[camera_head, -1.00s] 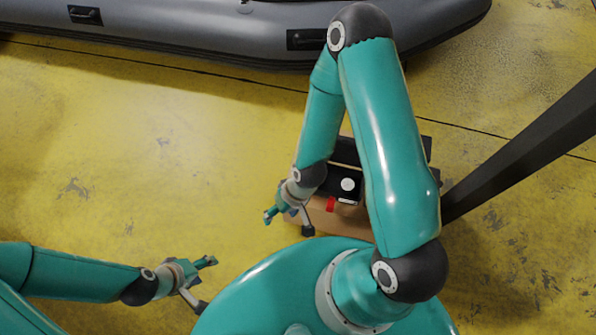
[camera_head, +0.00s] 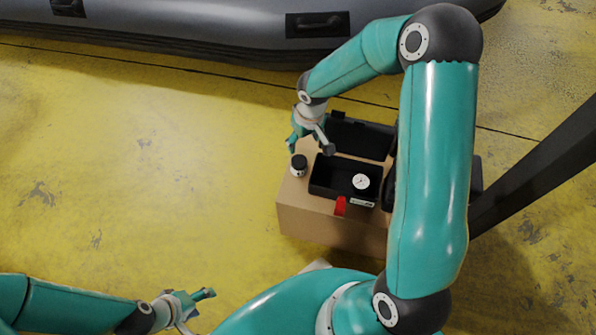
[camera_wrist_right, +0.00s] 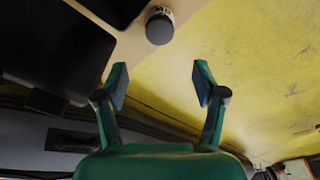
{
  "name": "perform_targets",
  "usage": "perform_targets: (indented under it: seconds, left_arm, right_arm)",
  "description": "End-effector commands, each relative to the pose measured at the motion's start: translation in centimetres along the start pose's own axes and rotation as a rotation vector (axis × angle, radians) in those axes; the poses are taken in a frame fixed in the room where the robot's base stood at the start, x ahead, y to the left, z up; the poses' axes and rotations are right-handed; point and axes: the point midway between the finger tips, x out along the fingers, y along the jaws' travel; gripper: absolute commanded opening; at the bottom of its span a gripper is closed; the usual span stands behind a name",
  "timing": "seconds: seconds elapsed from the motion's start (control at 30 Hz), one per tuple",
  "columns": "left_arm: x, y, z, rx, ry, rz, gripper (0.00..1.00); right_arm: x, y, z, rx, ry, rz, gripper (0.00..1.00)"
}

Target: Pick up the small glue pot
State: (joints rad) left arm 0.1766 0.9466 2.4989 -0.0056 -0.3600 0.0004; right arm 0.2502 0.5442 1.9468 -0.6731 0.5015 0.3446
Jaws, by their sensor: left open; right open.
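The small glue pot (camera_head: 299,165) is a white jar with a dark lid, upright on the left part of the cardboard box top, beside the black case. In the right wrist view the pot (camera_wrist_right: 160,26) shows beyond the fingertips, roughly between their lines, not between the fingers. My right gripper (camera_head: 308,147) is open and empty, just behind and above the pot in the head view; its two fingers (camera_wrist_right: 158,84) are spread in the wrist view. My left gripper (camera_head: 207,308) is open and empty at the bottom left, over the floor.
An open black case (camera_head: 330,188) on the cardboard box (camera_head: 300,222) holds a round white gauge (camera_head: 361,182). A red item (camera_head: 340,206) is at its front edge. A grey inflatable boat (camera_head: 200,35) lies behind. Yellow floor on the left is clear.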

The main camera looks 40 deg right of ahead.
Motion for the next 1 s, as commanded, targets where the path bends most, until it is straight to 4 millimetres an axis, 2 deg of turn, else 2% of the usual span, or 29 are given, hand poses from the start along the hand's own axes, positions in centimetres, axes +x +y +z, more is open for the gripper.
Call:
perform_targets:
  seconds: [0.4, 0.53, 0.77, 1.0]
  left_arm:
    - [2.7, -1.0, 0.0, 0.000, 0.000, 0.000, 0.60]
    - [3.2, -1.1, 0.0, 0.000, 0.000, 0.000, 0.60]
    - [3.5, -1.2, 0.0, 0.000, 0.000, 0.000, 0.60]
    - [4.8, -1.7, 0.0, 0.000, 0.000, 0.000, 0.60]
  right_arm:
    - [8.7, -0.1, 0.2, 0.000, -0.005, -0.002, 0.70]
    - [10.3, -0.1, 0.1, 0.000, -0.003, -0.002, 0.70]
    - [11.4, -0.1, 0.1, -0.002, -0.002, -0.002, 0.70]
    - [14.6, 0.0, 0.1, -0.001, -0.003, -0.003, 0.70]
